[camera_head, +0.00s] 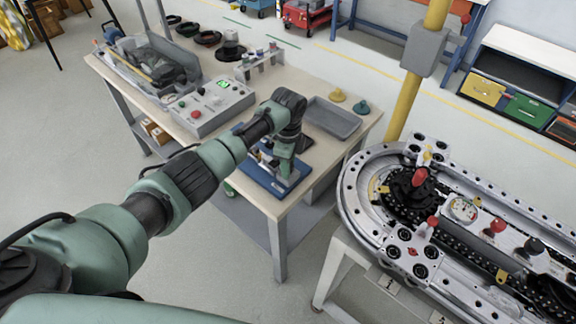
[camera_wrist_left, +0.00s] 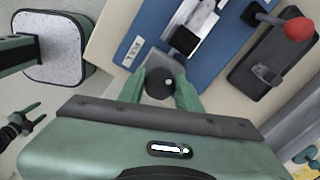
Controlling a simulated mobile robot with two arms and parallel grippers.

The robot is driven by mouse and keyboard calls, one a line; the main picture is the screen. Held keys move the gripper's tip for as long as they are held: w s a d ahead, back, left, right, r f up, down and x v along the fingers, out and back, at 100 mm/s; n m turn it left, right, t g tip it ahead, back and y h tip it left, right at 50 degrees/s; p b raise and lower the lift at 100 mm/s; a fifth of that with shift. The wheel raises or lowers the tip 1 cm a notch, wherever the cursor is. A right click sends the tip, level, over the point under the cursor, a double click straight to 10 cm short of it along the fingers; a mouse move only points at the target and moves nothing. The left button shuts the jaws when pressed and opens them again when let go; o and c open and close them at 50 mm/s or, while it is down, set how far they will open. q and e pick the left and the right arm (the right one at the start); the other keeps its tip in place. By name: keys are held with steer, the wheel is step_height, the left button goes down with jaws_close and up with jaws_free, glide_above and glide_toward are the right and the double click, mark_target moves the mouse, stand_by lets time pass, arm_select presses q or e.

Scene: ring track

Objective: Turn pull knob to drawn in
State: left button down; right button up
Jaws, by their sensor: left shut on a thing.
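My left gripper (camera_head: 284,170) reaches down over the blue base board (camera_head: 258,180) on the table. In the left wrist view my left gripper (camera_wrist_left: 160,88) is shut on a round black knob (camera_wrist_left: 161,83) with a pale dot on top. The blue board also shows in the left wrist view (camera_wrist_left: 140,38), with a white and metal fixture (camera_wrist_left: 190,28) beside the knob. The knob's shaft is hidden beneath it; in the head view the arm hides the knob. A small green and black gripper, apparently my right one (camera_wrist_left: 28,122), shows open and empty at the wrist view's left edge.
A black board with a red ball lever (camera_wrist_left: 296,29) lies close by. A grey tray (camera_head: 333,118), a control box with buttons (camera_head: 212,104) and a bottle rack (camera_head: 258,64) share the table. The metal ring track (camera_head: 352,208) stands to the right, beside a yellow post.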

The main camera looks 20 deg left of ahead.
arm_select(q)
steer(key=m+b, duration=0.1)
steer(key=m, duration=0.5)
steer(key=m+b, duration=0.1)
steer(key=m, duration=0.5)
steer(key=shift+r+m, duration=0.1)
steer(key=shift+m, duration=0.2)
stand_by(0.4)
steer(key=c, duration=1)
jaws_free()
steer(key=shift+o, duration=0.2)
step_height(320, 180, up, 8)
steer(key=shift+f+b, duration=0.1)
steer(key=shift+b, duration=0.95)
